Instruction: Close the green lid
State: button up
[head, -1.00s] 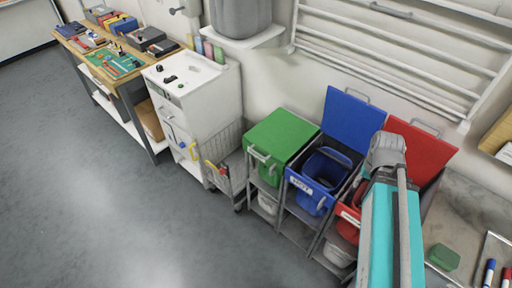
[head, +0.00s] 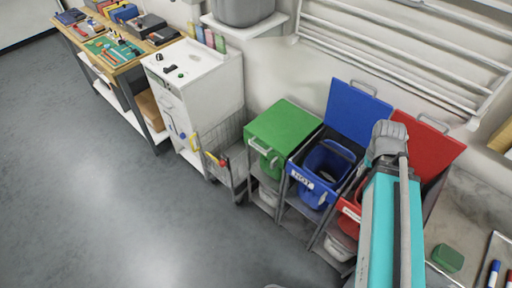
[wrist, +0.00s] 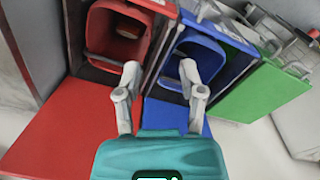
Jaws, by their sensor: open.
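The green lid (head: 283,132) lies flat over the top of the green bin, leftmost of three bins in the head view. A pale handle (head: 258,147) sits at the bin's front. The lid (wrist: 262,95) is at the right of the wrist view, beyond the blue bin. My gripper (wrist: 160,80) is open and empty, its fingers apart above the red and blue bins, left of the green lid in that view. My gripper's fingers cannot be made out in the head view.
The blue lid (head: 357,112) and red lid (head: 424,148) stand raised against the wall beside their open bins. A wire cart (head: 228,160) and white cabinet (head: 205,90) are left of the green bin. The grey floor (head: 110,200) in front is clear.

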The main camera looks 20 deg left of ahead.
jog(key=w+a+f+n+t+h+b, duration=0.2)
jog(key=w+a+f+n+h+b, duration=0.15)
jog(key=w+a+f+b, duration=0.45)
jog(key=n+t+h+b, duration=0.2)
jog(key=n+t+b, duration=0.9)
jog(key=b, duration=1.6)
send_near(257, 146)
jog(key=s+m+t, duration=0.1)
jog(key=s+m, duration=0.1)
jog(key=s, duration=0.1)
jog(key=shift+s+a+f+n, duration=0.15)
jog(key=shift+a+f+n, duration=0.15)
jog(key=shift+a, duration=0.4)
jog(key=shift+f, duration=0.1)
jog(key=b+x, duration=0.1)
jog(key=x, duration=0.6)
jog(key=b+x, duration=0.1)
jog(key=x, duration=0.6)
jog(key=shift+r+b, duration=0.25)
jog(key=shift+b, duration=0.05)
